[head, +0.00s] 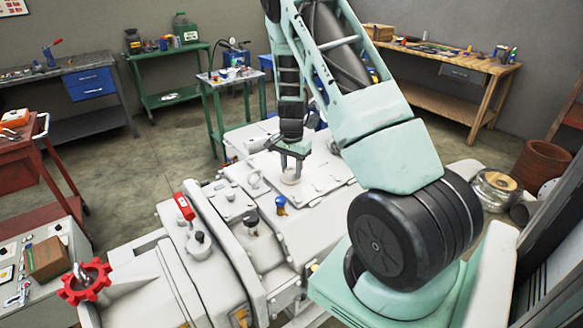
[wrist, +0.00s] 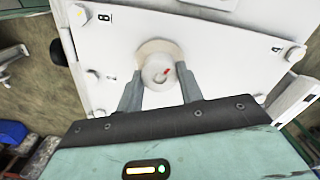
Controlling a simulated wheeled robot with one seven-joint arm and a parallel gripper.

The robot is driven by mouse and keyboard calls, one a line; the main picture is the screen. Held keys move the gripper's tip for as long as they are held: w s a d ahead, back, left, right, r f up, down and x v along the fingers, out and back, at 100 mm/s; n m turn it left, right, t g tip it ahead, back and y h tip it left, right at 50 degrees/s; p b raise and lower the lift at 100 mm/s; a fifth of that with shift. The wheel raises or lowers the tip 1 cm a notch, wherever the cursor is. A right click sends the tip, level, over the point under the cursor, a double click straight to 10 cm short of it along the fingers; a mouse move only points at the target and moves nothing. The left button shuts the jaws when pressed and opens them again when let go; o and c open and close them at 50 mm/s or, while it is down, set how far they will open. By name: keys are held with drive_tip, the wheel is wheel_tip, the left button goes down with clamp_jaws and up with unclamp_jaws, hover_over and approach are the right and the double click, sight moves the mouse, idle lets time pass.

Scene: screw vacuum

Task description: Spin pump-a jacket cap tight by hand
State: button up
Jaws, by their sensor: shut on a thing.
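The jacket cap (wrist: 160,73) is a round, pale cap with a small red mark on its top. It sits on a tan ring (wrist: 157,48) on a white plate of the pump (head: 312,170). The letters B and A are marked on the plate near its corners in the wrist view. My gripper (wrist: 160,92) points down at the plate, its two grey fingers on either side of the cap, shut on it. In the head view my gripper (head: 291,174) also stands over the cap; how far the cap is threaded cannot be told.
A red handwheel (head: 86,283) is at the lower left. Benches with tools line the walls, with open floor between.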

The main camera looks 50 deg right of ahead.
sight(291, 169)
drive_tip(key=shift+w+d+r, duration=0.1)
drive_tip(key=shift+w+r, duration=0.05)
drive_tip(key=o, duration=1)
wheel_tip(291, 169, up, 17)
drive_tip(key=b, duration=0.2)
drive_tip(key=shift+r, duration=0.15)
